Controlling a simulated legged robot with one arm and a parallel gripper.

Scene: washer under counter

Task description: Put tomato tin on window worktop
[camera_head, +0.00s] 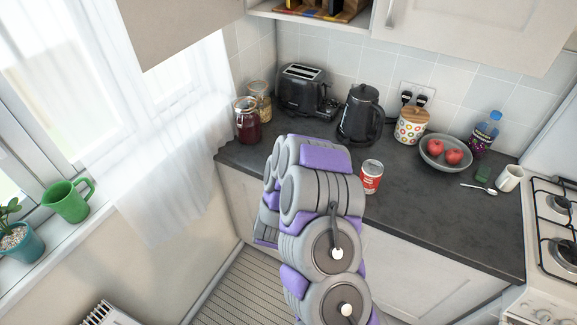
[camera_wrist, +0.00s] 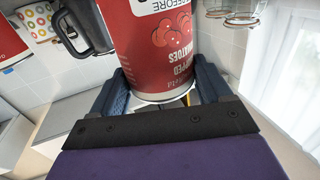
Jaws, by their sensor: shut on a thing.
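A red tomato tin (camera_wrist: 165,50) stands between the jaws of my gripper (camera_wrist: 165,95) in the wrist view, which looks upside down. The jaws are shut on it, and its label shows chopped tomatoes. In the head view my arm hides this tin and my gripper. I cannot tell if the tin touches the worktop. The dark worktop (camera_head: 430,205) runs along the tiled wall, its left end beside the window (camera_head: 60,100). Another red tin (camera_head: 371,178) stands on the worktop right of my arm; a red tin also shows at the left edge of the wrist view (camera_wrist: 9,42).
Two glass jars (camera_head: 247,121), a toaster (camera_head: 304,92) and a kettle (camera_head: 360,115) line the back. A dotted jar (camera_head: 411,128), fruit bowl (camera_head: 433,157), bottle (camera_head: 484,137) and mug (camera_head: 509,178) are right. Bare worktop lies right of the standing tin.

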